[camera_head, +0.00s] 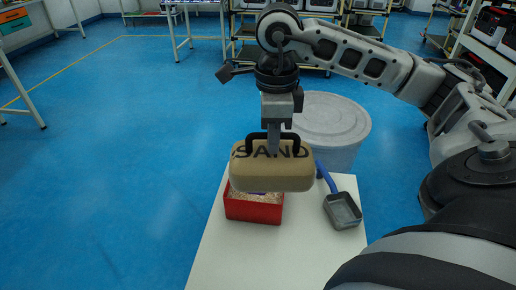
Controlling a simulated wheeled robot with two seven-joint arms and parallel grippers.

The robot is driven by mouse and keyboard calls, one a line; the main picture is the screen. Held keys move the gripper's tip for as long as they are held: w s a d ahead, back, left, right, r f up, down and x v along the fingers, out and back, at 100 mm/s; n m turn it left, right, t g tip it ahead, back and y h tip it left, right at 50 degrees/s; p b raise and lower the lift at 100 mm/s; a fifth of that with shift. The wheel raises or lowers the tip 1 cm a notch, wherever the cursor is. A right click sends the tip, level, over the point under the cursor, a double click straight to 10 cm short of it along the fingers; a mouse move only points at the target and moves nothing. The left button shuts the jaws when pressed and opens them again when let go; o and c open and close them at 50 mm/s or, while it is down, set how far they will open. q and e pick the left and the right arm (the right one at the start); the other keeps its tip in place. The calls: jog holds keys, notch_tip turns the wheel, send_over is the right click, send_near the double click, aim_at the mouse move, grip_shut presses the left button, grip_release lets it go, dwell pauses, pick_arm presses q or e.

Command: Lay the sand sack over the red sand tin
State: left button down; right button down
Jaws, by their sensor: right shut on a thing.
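The tan sand sack (271,172), with "SAND" printed on it and a dark handle on top, hangs from my right gripper (273,140), which is shut on it. The sack is in front of the back part of the red sand tin (254,212) in the head view and hides it. The tin stands on a white table and holds a pale grainy fill; a bit of something purple shows at the sack's lower edge. I cannot tell how far the sack is above the tin. My left gripper is not in view.
A scoop (342,210) with a blue handle lies right of the tin on the white table (225,265). A large grey lidded bin (332,122) stands behind it. Blue floor is open to the left; shelves line the back.

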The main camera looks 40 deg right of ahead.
jog(key=shift+s+d+r+m, duration=0.1)
jog(key=shift+d+r+m, duration=0.25)
jog(key=shift+r+m, duration=0.25)
jog(key=shift+w+d+f, duration=0.15)
jog(key=shift+w, duration=0.05)
jog(key=w+d+f+p, duration=0.2)
jog(key=w+d+f, duration=0.4)
jog(key=w+f, duration=0.6)
jog(key=shift+f, duration=0.35)
jog(key=shift+d, duration=0.1)
jog(key=shift+f, duration=0.4)
jog(key=shift+f+b, duration=0.1)
jog(key=shift+b, duration=0.2)
